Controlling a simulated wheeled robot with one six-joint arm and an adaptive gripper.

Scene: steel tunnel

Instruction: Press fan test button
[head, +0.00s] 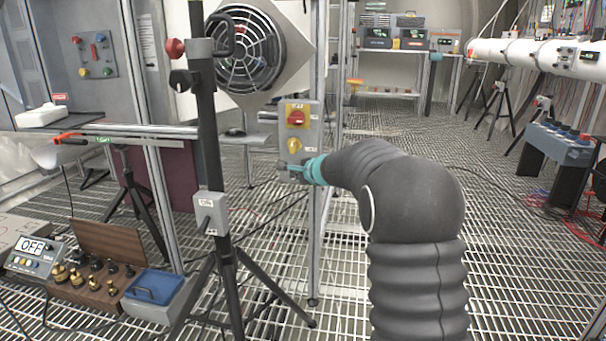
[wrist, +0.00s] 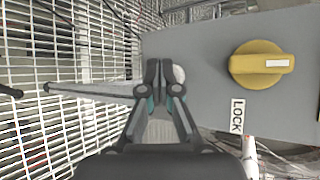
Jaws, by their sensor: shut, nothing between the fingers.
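A grey control box (head: 305,135) is mounted on a post, with a red rotary switch (head: 296,117) on a yellow plate and a yellow knob (head: 294,145) below it. My gripper (head: 292,169) is at the lower end of this box. In the wrist view, my gripper (wrist: 160,72) is shut and empty, its fingertips in front of the box's edge area. A pale round button (wrist: 179,74) shows partly behind the right fingertip; I cannot tell whether they touch. The yellow knob (wrist: 262,65) and a LOCK label (wrist: 237,114) are to the right.
A round fan (head: 250,50) is mounted behind a black stand (head: 207,120) with a tripod base. A wooden tray (head: 95,285) of brass fittings and a blue-lidded box (head: 155,287) are at lower left.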

